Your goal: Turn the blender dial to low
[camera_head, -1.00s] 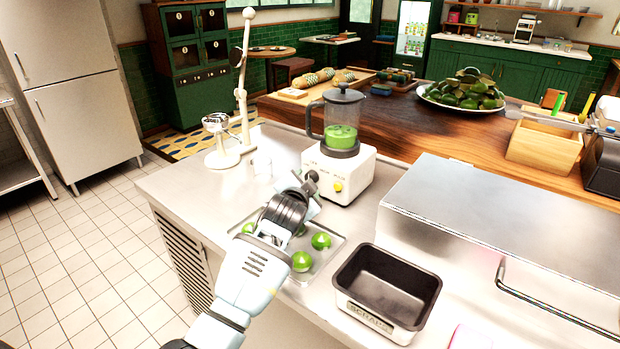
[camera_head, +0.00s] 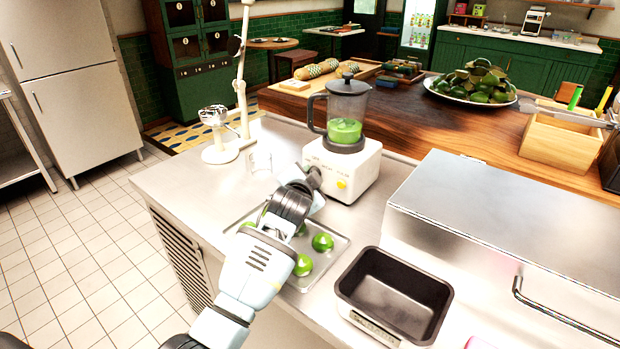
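The blender (camera_head: 345,135) stands on the steel counter, with a white base (camera_head: 352,167), a clear jug holding green liquid and a dark lid. A yellow knob (camera_head: 342,184) shows on the base's front right. My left gripper (camera_head: 314,178) is at the front left of the base, close to where a dial would sit; its wrist and fingers hide that part of the front. I cannot tell whether its fingers touch or hold the dial. My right gripper is not in view.
A tray (camera_head: 335,262) with several limes lies under my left forearm. A black bin (camera_head: 393,290) stands at the front. A steel box (camera_head: 510,225) fills the right. A juicer (camera_head: 219,135) and a glass (camera_head: 260,160) stand left of the blender.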

